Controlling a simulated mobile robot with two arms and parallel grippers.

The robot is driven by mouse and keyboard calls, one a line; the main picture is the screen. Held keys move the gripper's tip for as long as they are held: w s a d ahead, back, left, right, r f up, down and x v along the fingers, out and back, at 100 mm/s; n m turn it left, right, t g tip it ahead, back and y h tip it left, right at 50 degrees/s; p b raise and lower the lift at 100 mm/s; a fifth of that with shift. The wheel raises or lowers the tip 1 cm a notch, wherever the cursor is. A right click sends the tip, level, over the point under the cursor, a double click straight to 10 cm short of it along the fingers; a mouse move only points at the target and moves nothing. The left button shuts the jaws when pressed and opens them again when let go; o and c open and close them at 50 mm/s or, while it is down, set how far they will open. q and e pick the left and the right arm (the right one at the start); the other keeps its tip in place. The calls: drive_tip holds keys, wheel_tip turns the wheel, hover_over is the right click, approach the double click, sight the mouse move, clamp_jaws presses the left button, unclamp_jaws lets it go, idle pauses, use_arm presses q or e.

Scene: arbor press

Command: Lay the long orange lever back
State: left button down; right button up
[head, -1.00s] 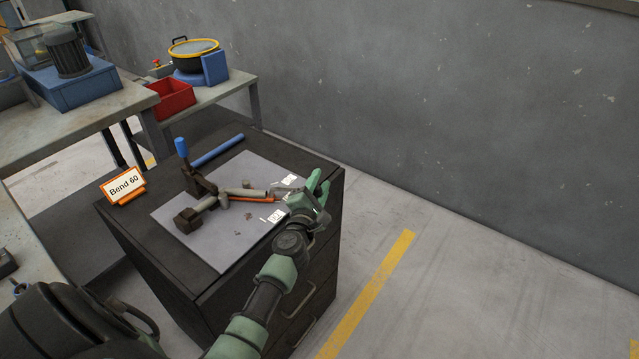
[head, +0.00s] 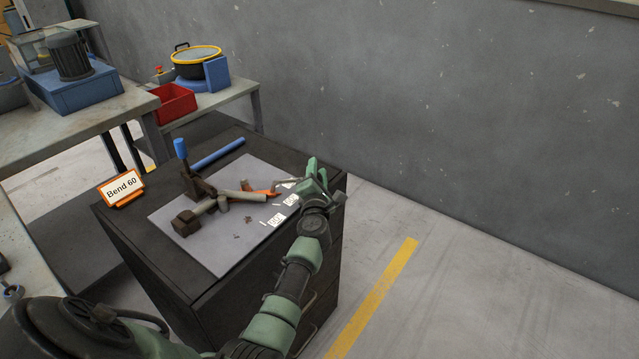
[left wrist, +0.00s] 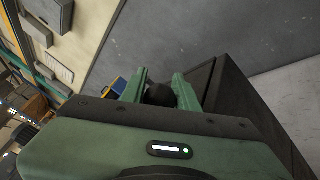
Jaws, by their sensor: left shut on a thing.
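A bending tool (head: 205,200) with grey and brown metal parts sits on a grey plate (head: 212,253) on top of a dark cabinet. Its orange lever (head: 262,193) shows as a short stretch, pointing right toward my left gripper (head: 312,177). My left gripper is shut on the lever's end, above the right side of the plate; the fingers hide most of that end. In the left wrist view, a dark rounded end (left wrist: 160,94) sits between the two green fingers (left wrist: 160,88). A blue-gripped upright handle (head: 181,150) stands at the tool's far left. My right gripper is not seen.
A blue bar (head: 218,154) lies at the cabinet's back. A "Bend 60" sign (head: 122,187) stands at its left edge. Benches with a red bin (head: 174,103) and a yellow-rimmed pot (head: 197,62) are behind. A grey wall (head: 430,110) rises behind; the floor at right is clear.

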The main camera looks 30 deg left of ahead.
use_arm(q)
drive_tip(key=c, duration=1.1)
unclamp_jaws()
drive_tip(key=shift+o, duration=0.2)
drive_tip(key=p+v, duration=0.1)
drive_tip(key=v, duration=0.7)
drive_tip(key=shift+p, duration=0.3)
drive_tip(key=shift+w, duration=0.1)
